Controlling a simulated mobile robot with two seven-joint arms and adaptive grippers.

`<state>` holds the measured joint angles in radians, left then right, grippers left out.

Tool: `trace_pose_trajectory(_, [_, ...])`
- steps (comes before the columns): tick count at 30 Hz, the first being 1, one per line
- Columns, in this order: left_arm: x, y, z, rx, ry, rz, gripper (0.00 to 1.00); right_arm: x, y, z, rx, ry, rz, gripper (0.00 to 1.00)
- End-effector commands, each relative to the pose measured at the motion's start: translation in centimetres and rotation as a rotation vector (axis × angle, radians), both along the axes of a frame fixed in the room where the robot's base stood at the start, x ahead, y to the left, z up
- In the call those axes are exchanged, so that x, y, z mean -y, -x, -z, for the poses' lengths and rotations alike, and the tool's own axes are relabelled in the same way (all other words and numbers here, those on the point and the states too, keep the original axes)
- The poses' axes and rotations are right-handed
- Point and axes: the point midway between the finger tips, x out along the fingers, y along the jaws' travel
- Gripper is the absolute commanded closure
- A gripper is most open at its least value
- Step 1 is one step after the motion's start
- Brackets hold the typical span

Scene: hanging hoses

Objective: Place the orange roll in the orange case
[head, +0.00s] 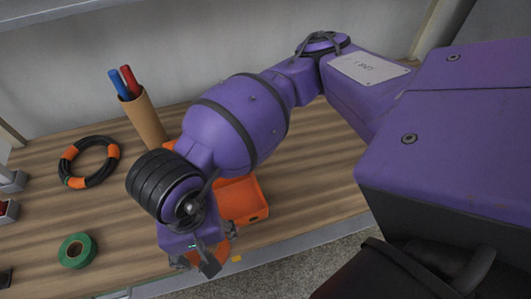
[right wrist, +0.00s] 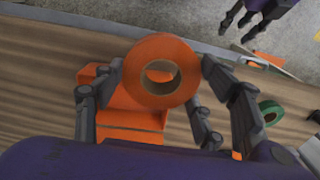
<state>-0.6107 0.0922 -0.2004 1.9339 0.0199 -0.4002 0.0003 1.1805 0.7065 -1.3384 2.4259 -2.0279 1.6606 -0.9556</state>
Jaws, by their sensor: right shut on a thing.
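The orange roll (right wrist: 134,72), a ring with a brown core, is between the fingers of my right gripper (right wrist: 161,62), which is shut on it. In the head view, only part of the roll (head: 220,254) shows beside my right gripper (head: 205,264), near the table's front edge. The orange case (head: 250,200) is an open box on the table, partly hidden by my right arm. In the right wrist view, the case (right wrist: 112,132) appears behind and below the roll. My left gripper (right wrist: 247,20) shows at the top of the right wrist view, its dark fingers apart and empty.
A brown cup (head: 142,118) with blue and red pens stands at the back. A black hose coil with orange bands (head: 104,172) and a green tape roll (head: 76,258) lie to the left. The wooden table (head: 320,180) is bare right of the case.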

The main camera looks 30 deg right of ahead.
Motion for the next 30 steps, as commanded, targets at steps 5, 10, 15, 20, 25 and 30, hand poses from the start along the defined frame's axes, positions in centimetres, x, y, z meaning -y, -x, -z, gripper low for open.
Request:
trace_pose_trajectory(5, [-0.1, 1.3, 1.5, -0.037, -0.004, 0.002, 0.6, 0.3, -1.0, 0.8, -0.003, 0.001, -0.065, 0.65])
trace_pose_trajectory(10, [-1.5, 3.1, 3.5, -0.069, -0.027, -0.005, 0.6, 2.1, -4.3, 2.9, -0.009, 0.002, -0.062, 0.65])
trace_pose_trajectory(15, [-1.8, 3.2, 4.4, -0.069, -0.034, -0.009, 0.6, 4.0, -8.0, 4.7, -0.007, 0.002, -0.062, 0.65])
trace_pose_trajectory(20, [-1.6, 2.4, 5.1, -0.049, -0.028, -0.022, 0.6, 4.9, -10.0, 7.3, -0.007, 0.0, -0.066, 0.65])
trace_pose_trajectory(25, [-2.0, 2.0, 5.3, -0.04, -0.033, -0.029, 0.6, 5.4, -10.9, 8.2, -0.002, 0.0, -0.067, 0.7])
trace_pose_trajectory(30, [-2.0, 2.1, 5.4, -0.042, -0.035, -0.027, 0.6, 5.5, -11.2, 8.4, -0.001, 0.0, -0.067, 0.7])
